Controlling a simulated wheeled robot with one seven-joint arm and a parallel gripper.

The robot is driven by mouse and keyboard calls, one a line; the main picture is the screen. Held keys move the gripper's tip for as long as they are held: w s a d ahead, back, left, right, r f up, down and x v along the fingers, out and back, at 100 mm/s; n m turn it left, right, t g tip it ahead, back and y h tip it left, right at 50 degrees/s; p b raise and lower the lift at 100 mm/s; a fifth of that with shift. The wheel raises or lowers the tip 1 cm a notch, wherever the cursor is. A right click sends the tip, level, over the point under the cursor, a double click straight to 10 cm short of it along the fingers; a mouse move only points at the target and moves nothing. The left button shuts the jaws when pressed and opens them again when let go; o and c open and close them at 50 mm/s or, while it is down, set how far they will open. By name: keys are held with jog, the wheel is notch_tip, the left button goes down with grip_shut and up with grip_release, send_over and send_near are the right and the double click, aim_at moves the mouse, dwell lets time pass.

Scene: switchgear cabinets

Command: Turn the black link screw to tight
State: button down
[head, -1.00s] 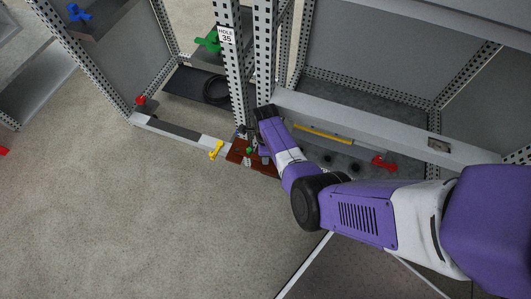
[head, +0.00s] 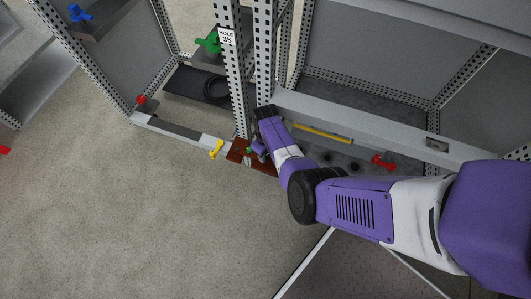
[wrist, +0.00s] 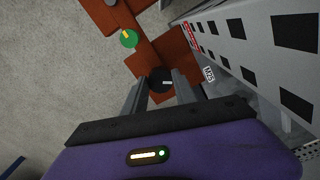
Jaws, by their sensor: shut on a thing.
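The black link screw (wrist: 161,78) is a round dark knob with a small pale mark, on a red-brown link plate (wrist: 181,52). In the wrist view my gripper (wrist: 160,90) has one finger on each side of the knob and is shut on it. The fingers partly hide its near side. In the head view my gripper (head: 256,150) is low over the red-brown plate (head: 236,151) at the foot of the perforated posts; my arm hides the black screw there.
A green knob with a yellow mark (wrist: 128,39) sits beside the black one on the plate. A perforated post (wrist: 240,35) labelled M25 stands close on the right.

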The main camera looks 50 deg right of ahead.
dwell(0.5)
jog(key=c, duration=1)
grip_release()
